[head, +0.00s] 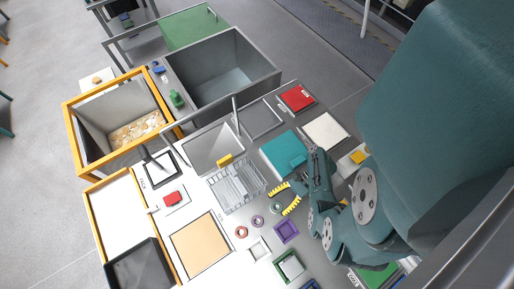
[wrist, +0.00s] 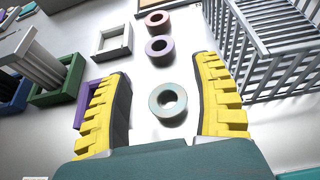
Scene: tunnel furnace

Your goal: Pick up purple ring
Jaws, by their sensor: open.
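The purple ring (head: 257,221) lies flat on the white table, a dull mauve ring in the middle of a row of three. It also shows in the wrist view (wrist: 160,48), beyond my fingertips. A reddish ring (wrist: 157,21) lies past it, and a grey-green ring (wrist: 168,101) lies nearer me. My gripper (wrist: 163,72) is open and empty, its yellow ribbed fingers wide apart. In the wrist view the grey-green ring appears between the fingers. In the head view my gripper (head: 278,203) is close to that grey-green ring.
A wire basket (head: 253,189) stands close by, at the right in the wrist view. A purple square tray (head: 278,239) is partly behind my left finger in the wrist view. A white square frame (head: 250,250) and a green tray (wrist: 56,97) are nearby. Bare table surrounds the rings.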

